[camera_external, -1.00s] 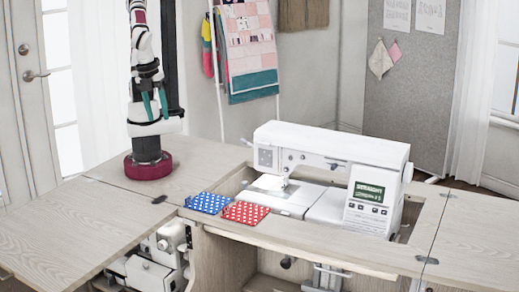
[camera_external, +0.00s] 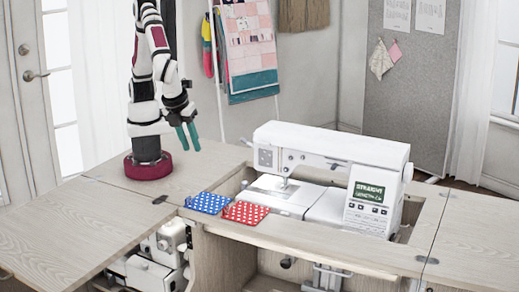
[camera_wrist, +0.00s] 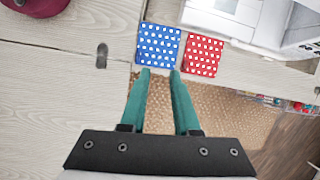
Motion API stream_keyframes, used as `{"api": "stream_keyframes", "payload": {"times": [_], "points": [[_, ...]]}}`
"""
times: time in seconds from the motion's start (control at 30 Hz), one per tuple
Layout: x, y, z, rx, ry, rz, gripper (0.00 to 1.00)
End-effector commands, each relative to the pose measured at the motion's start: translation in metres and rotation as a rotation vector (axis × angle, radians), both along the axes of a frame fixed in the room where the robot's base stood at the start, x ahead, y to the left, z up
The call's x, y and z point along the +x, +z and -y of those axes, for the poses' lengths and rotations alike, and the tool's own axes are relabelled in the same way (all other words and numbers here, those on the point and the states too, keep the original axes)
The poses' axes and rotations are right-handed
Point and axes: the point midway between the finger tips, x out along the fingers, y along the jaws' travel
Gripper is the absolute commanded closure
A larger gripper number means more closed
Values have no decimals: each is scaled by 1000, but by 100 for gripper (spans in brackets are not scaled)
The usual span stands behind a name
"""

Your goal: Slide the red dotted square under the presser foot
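The red dotted square (camera_external: 245,212) lies flat on the cabinet top in front of the sewing machine (camera_external: 330,165), right of a blue dotted square (camera_external: 207,203). In the wrist view the red square (camera_wrist: 203,55) and blue square (camera_wrist: 159,46) lie beyond my fingertips. The presser foot (camera_external: 284,184) is small, under the machine's head, above and to the right of the red square. My gripper (camera_external: 188,137) has teal fingers, is raised above the cabinet left of the machine, and is empty. In the wrist view my gripper (camera_wrist: 160,73) has its fingers apart.
The cabinet top (camera_external: 330,240) has a strip in front of the machine. The left leaf (camera_external: 70,235) is bare. A second machine (camera_external: 150,262) sits in an opening below. A rack with quilts (camera_external: 250,60) stands behind.

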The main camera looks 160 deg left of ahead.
Motion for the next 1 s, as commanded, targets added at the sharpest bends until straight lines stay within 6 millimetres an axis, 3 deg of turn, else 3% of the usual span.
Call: {"api": "stream_keyframes", "payload": {"times": [0.03, 0.1, 0.2, 0.27, 1.0], "points": [[22, -26, -12, 4, -18, -42, 70], [47, -60, -29, 11, -49, -86, 70], [66, -97, -45, 15, -79, -126, 70], [71, -110, -50, 16, -91, -140, 70], [57, -166, -69, 16, -98, -146, 70]]}}
